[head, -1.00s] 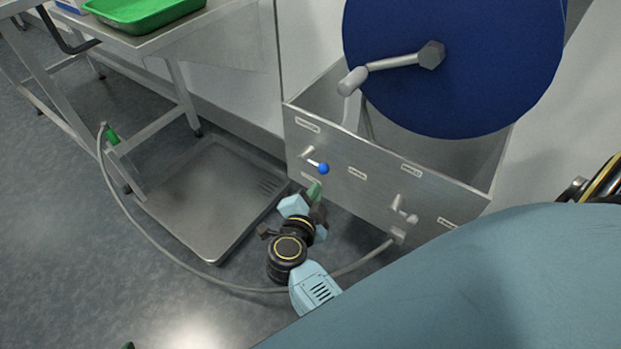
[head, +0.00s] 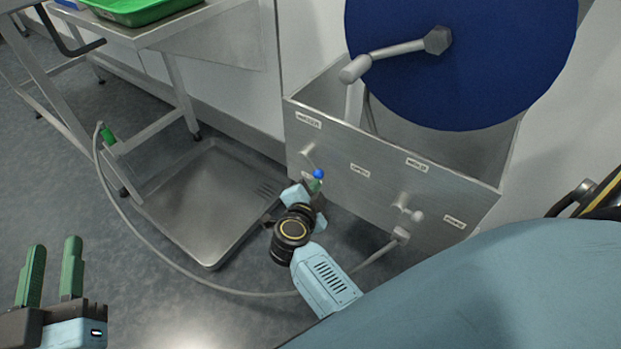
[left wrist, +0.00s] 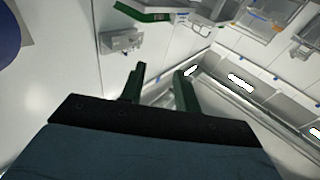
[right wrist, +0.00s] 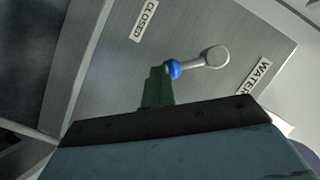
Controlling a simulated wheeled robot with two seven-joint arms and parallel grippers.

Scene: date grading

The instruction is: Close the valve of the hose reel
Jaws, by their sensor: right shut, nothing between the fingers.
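The hose reel (head: 440,75) has a blue disc above a grey metal box. On the box front, a valve lever (head: 308,153) with a blue knob (head: 319,174) slants down to the right in the head view. My right gripper (head: 315,185) is shut and empty, its green fingertips right at the knob. In the right wrist view the fingertips (right wrist: 158,72) are beside the blue knob (right wrist: 174,69), seemingly touching it; a CLOSED label (right wrist: 143,20) and a WATER label (right wrist: 256,75) show. My left gripper (head: 51,270) is open and empty, away from the reel.
A second grey handle (head: 406,208) sits on the box at right. A grey hose (head: 165,262) loops across the floor to a green nozzle (head: 108,136) at the steel table (head: 165,35). A metal floor tray (head: 190,235) lies left of the box.

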